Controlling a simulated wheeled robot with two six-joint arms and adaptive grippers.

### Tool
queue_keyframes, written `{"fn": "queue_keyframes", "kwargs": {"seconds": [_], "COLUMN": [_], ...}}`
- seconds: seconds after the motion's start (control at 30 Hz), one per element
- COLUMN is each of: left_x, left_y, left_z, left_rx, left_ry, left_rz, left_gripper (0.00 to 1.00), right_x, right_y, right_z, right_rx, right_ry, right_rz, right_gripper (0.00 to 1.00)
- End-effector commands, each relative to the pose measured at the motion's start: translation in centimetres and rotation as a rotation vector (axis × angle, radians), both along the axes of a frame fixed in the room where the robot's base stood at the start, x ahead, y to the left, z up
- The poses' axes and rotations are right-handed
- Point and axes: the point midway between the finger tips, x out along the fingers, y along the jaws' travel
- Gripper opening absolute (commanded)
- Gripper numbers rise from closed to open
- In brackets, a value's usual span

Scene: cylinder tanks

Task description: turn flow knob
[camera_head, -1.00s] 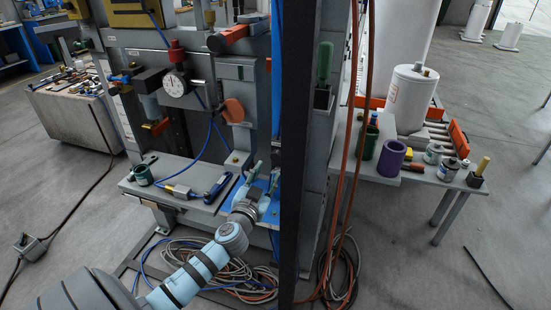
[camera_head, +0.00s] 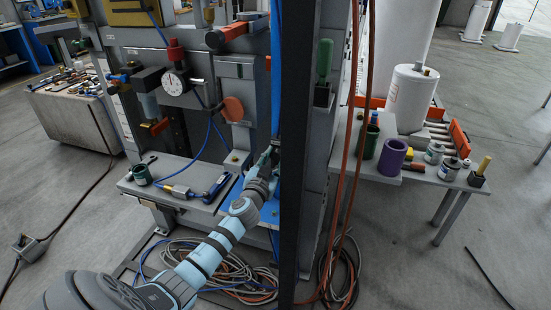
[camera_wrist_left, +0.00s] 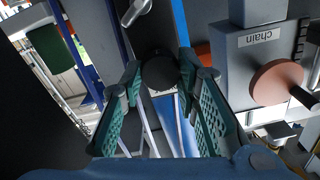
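A dark round knob (camera_wrist_left: 159,71) shows in the left wrist view, between and just beyond my fingertips; no label is readable on it. I cannot tell whether the fingers touch it. My left gripper (camera_wrist_left: 169,80) is open, with its green padded fingers spread to either side of the knob. In the head view my left gripper (camera_head: 267,160) is raised at the right side of the grey panel, partly hidden by the dark post, and the knob cannot be made out there. My right gripper is not in view.
A gauge (camera_head: 174,84) and a grey shelf (camera_head: 165,178) are left.

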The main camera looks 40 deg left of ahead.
Motion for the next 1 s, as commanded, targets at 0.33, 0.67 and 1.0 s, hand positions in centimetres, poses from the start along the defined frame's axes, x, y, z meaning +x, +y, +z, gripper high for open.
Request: {"fn": "queue_keyframes", "kwargs": {"seconds": [0.33,0.67,1.0], "left_x": [0.0,0.0,0.0], "left_y": [0.0,0.0,0.0], "left_z": [0.0,-0.1,-0.4], "left_rx": [-0.199,-0.4,-0.596], "left_ry": [-0.07,-0.139,-0.207], "left_rz": [0.001,0.001,0.001], "left_gripper": [0.03,0.03,0.03], "right_x": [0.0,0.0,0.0], "right_y": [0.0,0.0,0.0], "right_z": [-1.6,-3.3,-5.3], "right_rx": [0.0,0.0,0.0], "right_ry": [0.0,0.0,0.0], "right_rz": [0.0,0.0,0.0], "right_gripper": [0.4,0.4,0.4]}}
